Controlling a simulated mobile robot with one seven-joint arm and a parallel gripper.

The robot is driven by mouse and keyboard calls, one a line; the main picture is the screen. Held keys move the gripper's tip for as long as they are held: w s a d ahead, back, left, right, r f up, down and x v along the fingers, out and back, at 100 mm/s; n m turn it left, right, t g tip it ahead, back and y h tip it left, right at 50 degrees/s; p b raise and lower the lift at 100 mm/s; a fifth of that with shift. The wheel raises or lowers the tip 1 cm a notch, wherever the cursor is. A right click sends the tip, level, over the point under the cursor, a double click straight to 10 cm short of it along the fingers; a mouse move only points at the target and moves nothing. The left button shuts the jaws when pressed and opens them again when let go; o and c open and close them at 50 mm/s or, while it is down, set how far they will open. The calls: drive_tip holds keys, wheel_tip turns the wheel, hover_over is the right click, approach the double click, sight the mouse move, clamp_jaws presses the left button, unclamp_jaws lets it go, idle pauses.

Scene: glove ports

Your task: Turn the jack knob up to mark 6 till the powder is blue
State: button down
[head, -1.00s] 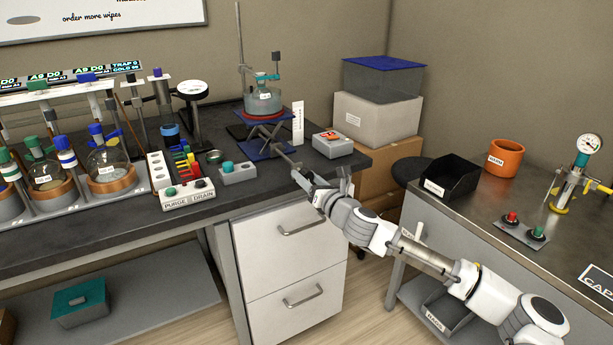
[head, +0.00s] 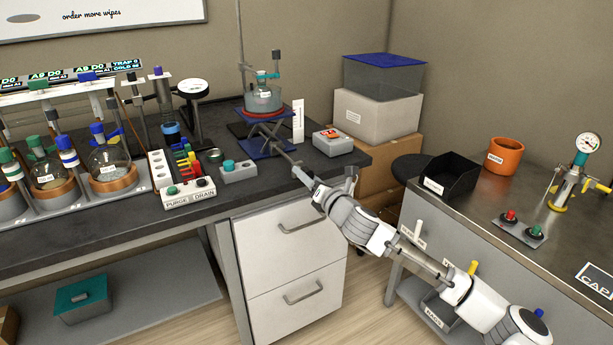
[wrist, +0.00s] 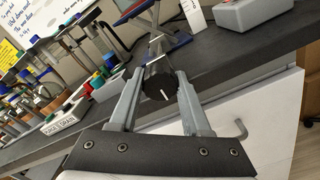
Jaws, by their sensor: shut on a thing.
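My gripper (wrist: 157,90) is shut on the black jack knob (wrist: 161,80), with a finger on each side of it. A white line shows on the knob's face. A round flask (head: 264,101) sits on the jack, clamped to a stand. The powder in it is too small to tell its colour. A white scale card (head: 298,121) stands right of the jack; its marks cannot be read here. In the head view my gripper (head: 297,172) is at the bench's front edge.
A grey box with a red display (head: 332,142) stands right of the scale. A small grey box with a teal button (head: 238,171) and the purge/drain panel (head: 188,192) stand to the left. White drawers (head: 290,250) lie below the bench edge.

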drive_tip(key=shift+c, duration=1.8)
unclamp_jaws()
drive_tip(key=p+v, duration=0.2)
drive_tip(key=v, duration=1.5)
drive_tip(key=shift+d, duration=0.2)
drive_tip(key=shift+s, duration=0.15)
